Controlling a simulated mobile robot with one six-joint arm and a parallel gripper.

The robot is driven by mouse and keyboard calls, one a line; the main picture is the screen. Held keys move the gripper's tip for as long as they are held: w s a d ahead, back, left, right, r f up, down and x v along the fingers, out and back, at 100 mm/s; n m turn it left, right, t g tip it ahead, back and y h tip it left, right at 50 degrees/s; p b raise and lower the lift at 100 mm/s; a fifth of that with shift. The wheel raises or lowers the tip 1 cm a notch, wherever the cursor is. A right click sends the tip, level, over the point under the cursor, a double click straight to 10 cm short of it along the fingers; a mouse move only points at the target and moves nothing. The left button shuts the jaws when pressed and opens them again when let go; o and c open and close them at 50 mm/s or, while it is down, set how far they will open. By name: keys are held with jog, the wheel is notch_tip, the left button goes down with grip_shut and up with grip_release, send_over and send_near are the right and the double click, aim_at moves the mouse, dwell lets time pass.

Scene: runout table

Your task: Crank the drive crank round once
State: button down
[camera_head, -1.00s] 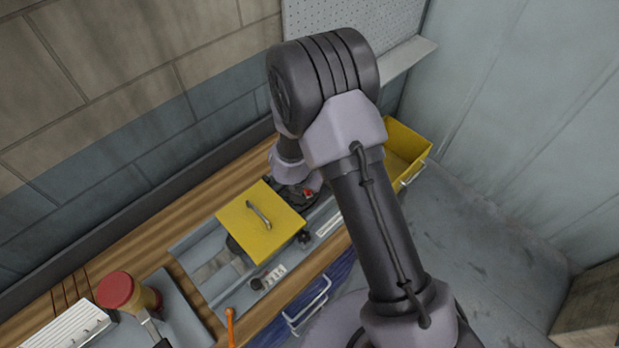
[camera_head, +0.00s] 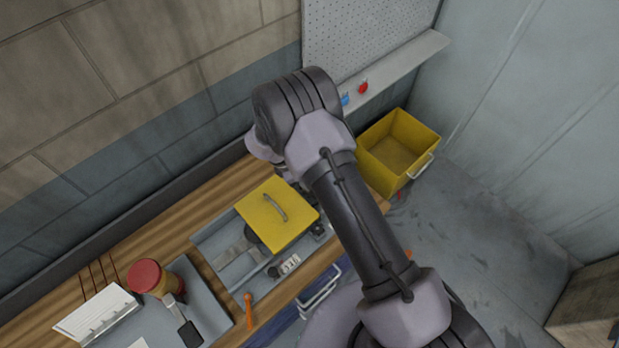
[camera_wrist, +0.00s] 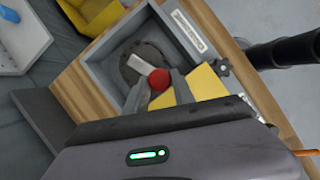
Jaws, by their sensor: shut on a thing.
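In the wrist view the drive crank is a dark round disc (camera_wrist: 132,55) in a grey recessed housing (camera_wrist: 100,75), with a pale crank arm (camera_wrist: 139,65) and a red knob (camera_wrist: 159,78) at its end. My gripper (camera_wrist: 163,83) has its fingers closed on the red knob. The knob lies towards the lower right of the disc. In the head view my arm hides the crank and the gripper.
A yellow cover (camera_head: 259,211) with a handle sits beside the crank. A yellow bin (camera_head: 424,142) stands at the bench's right end. A red-lidded jar (camera_head: 145,276), a white tray (camera_head: 95,317) and an orange-handled tool (camera_head: 249,312) lie at lower left. A shelf (camera_head: 405,65) runs along the wall.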

jog(key=shift+w+a+m, duration=0.25)
jog(key=shift+a+m, duration=0.05)
jog(key=shift+m, duration=0.3)
jog(key=c, duration=1.1)
grip_release()
jog(key=shift+w+g, duration=0.1)
jog(key=shift+g, duration=0.2)
jog(key=shift+o, duration=0.2)
jog(key=p+v, duration=0.7)
jog(key=p, duration=0.5)
jog(key=shift+r, duration=0.35)
